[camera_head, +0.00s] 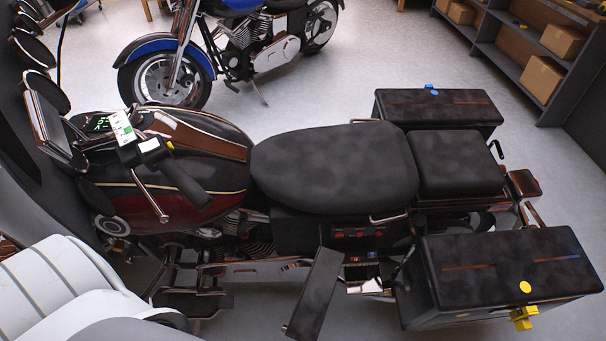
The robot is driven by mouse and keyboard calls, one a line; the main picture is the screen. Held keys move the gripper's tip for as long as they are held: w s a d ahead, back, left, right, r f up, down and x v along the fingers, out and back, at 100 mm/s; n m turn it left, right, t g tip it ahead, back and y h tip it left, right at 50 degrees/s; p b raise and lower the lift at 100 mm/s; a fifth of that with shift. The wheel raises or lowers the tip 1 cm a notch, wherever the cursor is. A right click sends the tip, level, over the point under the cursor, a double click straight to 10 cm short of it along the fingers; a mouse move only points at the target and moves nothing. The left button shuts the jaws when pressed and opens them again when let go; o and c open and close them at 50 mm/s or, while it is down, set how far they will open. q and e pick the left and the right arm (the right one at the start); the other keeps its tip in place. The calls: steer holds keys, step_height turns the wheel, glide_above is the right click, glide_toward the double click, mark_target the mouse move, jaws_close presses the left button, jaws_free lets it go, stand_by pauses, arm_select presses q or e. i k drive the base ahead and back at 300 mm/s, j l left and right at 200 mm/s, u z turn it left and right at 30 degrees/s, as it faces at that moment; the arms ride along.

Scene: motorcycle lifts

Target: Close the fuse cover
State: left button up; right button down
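A black motorcycle (333,165) stands across the middle of the view, its handlebar to the left and its seat to the right. A dark rectangular panel, which looks like the fuse cover (315,294), sticks out tilted from the motorcycle's near side, below the seat. It stands open. Just right of it, an exposed recess holds small red and blue parts that look like fuses (361,267). How the cover joins the motorcycle is not clear. Neither of my grippers is in view.
A black near saddlebag (480,268) with a yellow latch (523,318) juts out right of the fuses. A far saddlebag (445,108) sits behind. A blue motorcycle (240,45) stands at the back, and shelves with boxes (541,79) at the upper right. Grey floor shows at the lower middle.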

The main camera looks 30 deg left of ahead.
mark_target(306, 323)
steer(key=k+j+z, duration=0.1)
steer(key=j, duration=0.3)
steer(key=k+j+z, duration=0.1)
steer(key=j, duration=0.25)
steer(key=k+j+z, duration=0.1)
steer(key=j, duration=0.3)
steer(key=k+j+z, duration=0.1)
steer(key=j, duration=0.25)
steer(key=k+l+z, duration=0.1)
steer(key=z, duration=0.15)
steer(key=l, duration=0.1)
